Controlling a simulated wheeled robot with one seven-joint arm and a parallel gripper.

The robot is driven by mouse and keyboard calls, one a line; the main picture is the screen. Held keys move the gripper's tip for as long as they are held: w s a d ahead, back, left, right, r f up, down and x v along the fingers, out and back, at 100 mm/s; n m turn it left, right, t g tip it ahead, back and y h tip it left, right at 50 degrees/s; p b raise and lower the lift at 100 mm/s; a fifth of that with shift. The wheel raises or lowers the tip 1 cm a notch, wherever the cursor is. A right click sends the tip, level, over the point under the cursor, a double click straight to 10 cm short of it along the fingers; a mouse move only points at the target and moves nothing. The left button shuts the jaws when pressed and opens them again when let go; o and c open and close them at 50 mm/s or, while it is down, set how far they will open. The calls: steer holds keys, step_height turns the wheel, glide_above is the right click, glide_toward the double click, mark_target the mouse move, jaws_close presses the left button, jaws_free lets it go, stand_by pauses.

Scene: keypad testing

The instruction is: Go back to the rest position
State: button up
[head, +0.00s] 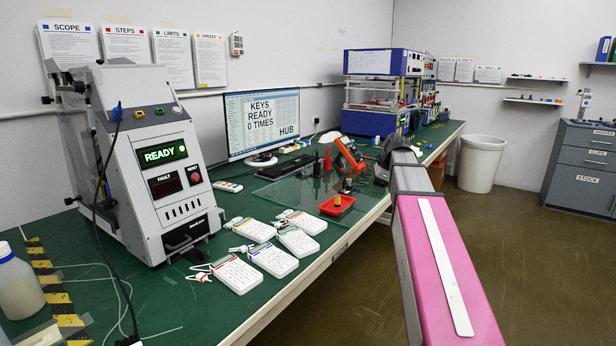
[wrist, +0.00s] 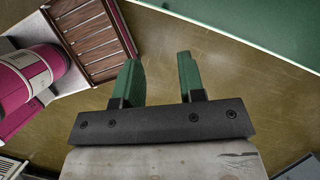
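My gripper (wrist: 158,72) shows in the wrist view with its two green fingers apart and nothing between them. Beyond the fingers is brown floor, and the edge of a green surface crosses the upper right. In the head view my pink arm reaches forward along the right side of the green bench (head: 180,290); the gripper itself cannot be made out there. Several white keypads (head: 273,260) lie on the bench, apart from the arm. The grey test machine (head: 125,150) stands at the left with a green READY display (head: 162,154).
A white bin (head: 481,165) and grey cabinet (head: 582,168) stand beyond. Floor at right is open.

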steer(key=s+a+f+n+h, duration=0.1)
steer(key=s+f+n, duration=0.5)
steer(key=f, duration=0.5)
steer(key=s+a+f+n+h, duration=0.1)
steer(key=s+f+n, duration=0.6)
steer(key=f, duration=0.4)
steer(key=s+a+f+n+g+h, duration=0.1)
steer(key=s+a+f+n+h, duration=0.1)
steer(key=s+f+n, duration=0.4)
step_height(320, 180, down, 5)
steer(key=shift+s+r+n, duration=0.1)
steer(key=shift+s+n, duration=0.2)
steer(key=shift+n, duration=0.1)
